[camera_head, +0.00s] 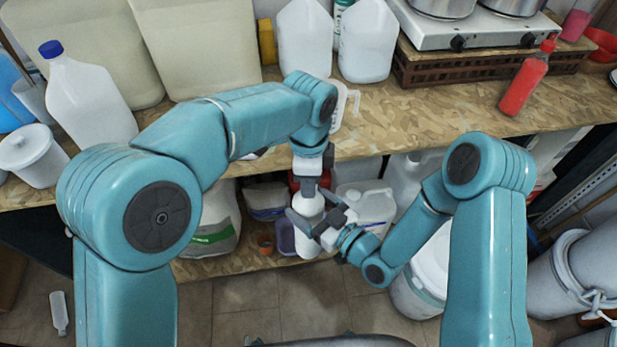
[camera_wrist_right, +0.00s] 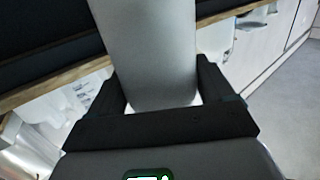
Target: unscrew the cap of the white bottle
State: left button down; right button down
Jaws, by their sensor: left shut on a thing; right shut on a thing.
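The white bottle (camera_head: 309,206) is upright, held up in front of the lower shelf, in the middle of the head view. My left gripper (camera_head: 311,182) comes down from above and is shut at the bottle's top; the cap is hidden behind its jaws. My right gripper (camera_head: 318,222) comes in from the right and is shut on the bottle's body. In the right wrist view the bottle (camera_wrist_right: 150,50) looks plain grey-white and stands between the two dark fingers of the right gripper (camera_wrist_right: 162,88).
The wooden worktop (camera_head: 420,115) behind carries a blue-capped bottle (camera_head: 90,100), white jugs (camera_head: 367,40), a stove (camera_head: 470,28) and a red bottle (camera_head: 525,80). Containers fill the lower shelf (camera_head: 215,268). A white bucket (camera_head: 428,270) stands beside my right arm.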

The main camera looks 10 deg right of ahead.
pick_arm(q)
jog(key=n, duration=0.5)
jog(key=shift+w+d+r+n, duration=0.1)
jog(key=shift+d+r+n, duration=0.1)
jog(key=shift+n, duration=0.1)
jog(key=n, duration=0.2)
jog(key=shift+n, duration=0.4)
jog(key=n, duration=0.5)
jog(key=shift+w+a, duration=0.1)
jog(key=n, duration=0.5)
jog(key=shift+a, duration=0.15)
jog(key=n, duration=0.5)
jog(key=shift+n, duration=0.3)
jog(key=n, duration=1.5)
jog(key=shift+s+r, duration=0.1)
jog(key=shift+s, duration=0.1)
jog(key=n, duration=0.4)
jog(key=shift+s+n, duration=0.1)
jog(key=shift+n, duration=0.3)
